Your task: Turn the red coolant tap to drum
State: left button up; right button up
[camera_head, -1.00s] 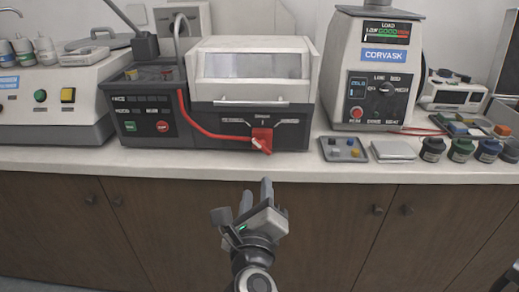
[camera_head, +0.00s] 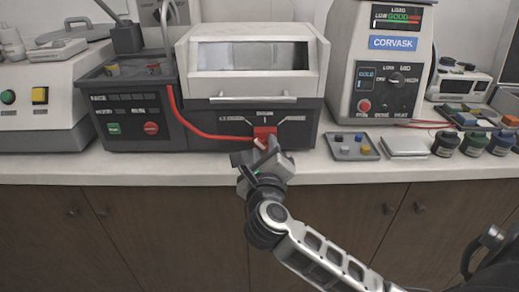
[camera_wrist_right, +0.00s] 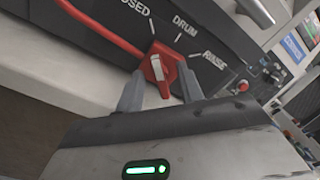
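The red coolant tap (camera_head: 264,132) is on the dark front panel of the white-hooded machine. Firm contact cannot be made out. My left gripper is not in view.
A red hose (camera_head: 200,130) runs along the panel to the tap. A grey tray of small pieces (camera_head: 368,153) and a pale flat box (camera_head: 404,145) lie right of the machine. Several dark jars (camera_head: 445,144) stand farther right. The counter's front strip (camera_head: 150,168) is clear.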

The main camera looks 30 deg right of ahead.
grip_shut()
dwell(0.3)
jog(key=m, duration=0.6)
jog(key=shift+s+d, duration=0.1)
jog(key=shift+m+b, duration=0.35)
jog(key=shift+m, duration=1.05)
jog(key=shift+r, duration=0.1)
grip_release()
